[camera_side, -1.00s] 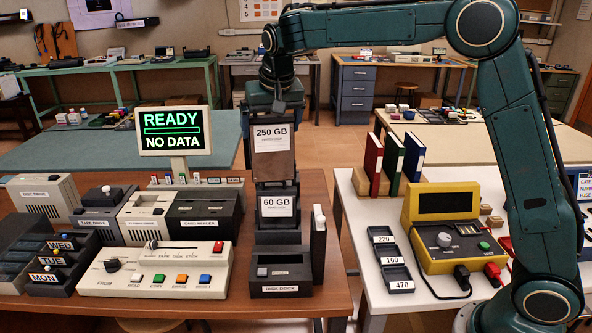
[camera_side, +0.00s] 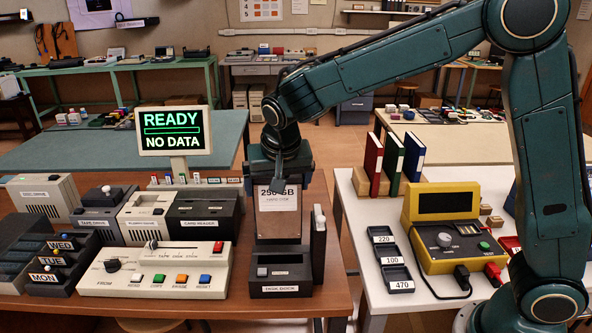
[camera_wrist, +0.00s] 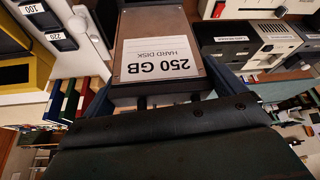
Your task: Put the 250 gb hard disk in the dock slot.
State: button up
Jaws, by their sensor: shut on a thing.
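The 250 GB hard disk (camera_side: 280,224) is a flat brownish-grey slab with a white label. In the side view it hangs upright, label facing the camera, low over the disk dock (camera_side: 268,289). My gripper (camera_side: 279,182) is shut on its upper end. In the wrist view the disk (camera_wrist: 165,82) shows with its label upside down, between the fingers. The dock is a dark block with its name on the front. The disk's lower end is at the back of the dock; I cannot tell whether it is inside the slot.
A black upright unit (camera_side: 318,250) with a white top piece stands close at the dock's right. A cream control console (camera_side: 155,272) with coloured buttons is at left. The screen (camera_side: 173,130) reads READY, NO DATA. A yellow meter (camera_side: 455,235) and small trays (camera_side: 398,282) are at right.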

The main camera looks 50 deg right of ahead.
aim_at(279, 226)
jog(key=shift+f, duration=3.45)
dwell(0.9)
jog(key=shift+w+f, duration=0.1)
jog(key=shift+f, duration=2.05)
